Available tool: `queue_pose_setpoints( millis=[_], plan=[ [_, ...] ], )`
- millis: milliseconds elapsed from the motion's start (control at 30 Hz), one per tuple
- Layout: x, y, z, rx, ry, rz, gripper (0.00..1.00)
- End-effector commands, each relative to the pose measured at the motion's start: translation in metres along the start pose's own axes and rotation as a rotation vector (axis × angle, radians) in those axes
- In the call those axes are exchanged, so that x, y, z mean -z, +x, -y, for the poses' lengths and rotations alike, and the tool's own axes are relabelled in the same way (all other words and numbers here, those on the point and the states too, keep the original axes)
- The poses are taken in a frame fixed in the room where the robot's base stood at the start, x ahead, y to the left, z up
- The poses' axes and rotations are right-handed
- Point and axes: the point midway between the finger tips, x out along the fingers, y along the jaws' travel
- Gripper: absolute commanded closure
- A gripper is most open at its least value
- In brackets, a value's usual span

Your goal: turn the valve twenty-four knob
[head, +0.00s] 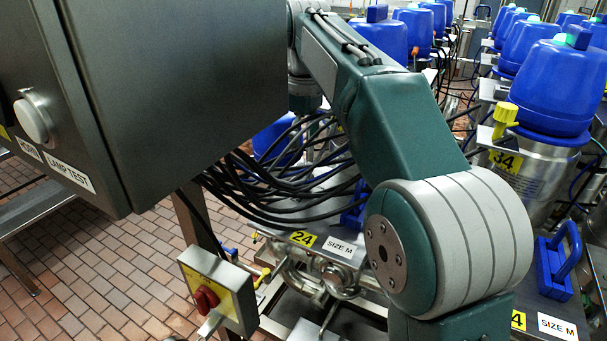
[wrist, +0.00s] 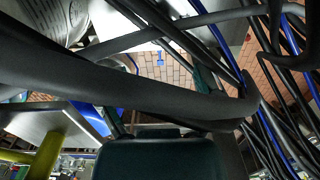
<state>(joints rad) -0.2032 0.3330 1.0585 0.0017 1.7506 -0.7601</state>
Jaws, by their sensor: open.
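The yellow 24 label (head: 302,239) sits on a steel block beside a SIZE M label, low in the middle of the head view. Steel valve piping (head: 325,282) lies just below it. A small yellow part (head: 262,277) shows at its left; I cannot tell if this is the valve twenty-four knob. My teal and grey arm crosses the head view to the right of the label and hides part of that area.
A grey cabinet (head: 180,90) fills the upper left. A yellow box with a red switch (head: 207,300) stands below it. Black cables (head: 280,185) hang behind my arm and crowd the wrist view (wrist: 265,100). Blue-topped valves (head: 552,85), one by a 34 label (head: 505,160), stand right.

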Motion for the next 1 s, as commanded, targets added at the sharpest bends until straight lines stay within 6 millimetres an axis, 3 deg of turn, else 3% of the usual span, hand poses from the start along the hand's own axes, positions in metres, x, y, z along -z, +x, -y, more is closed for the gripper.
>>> queue_pose_setpoints(
  millis=[500,867,967,1000],
  plan=[
    [0.001,0.077,0.001,-0.001,0.002,0.002,0.16],
    [0.001,0.085,0.001,-0.002,0.002,0.0,0.16],
    [0.002,0.085,0.001,-0.002,0.002,0.0,0.56],
    [0.002,0.085,0.001,-0.002,0.002,0.001,0.74]
  ],
)
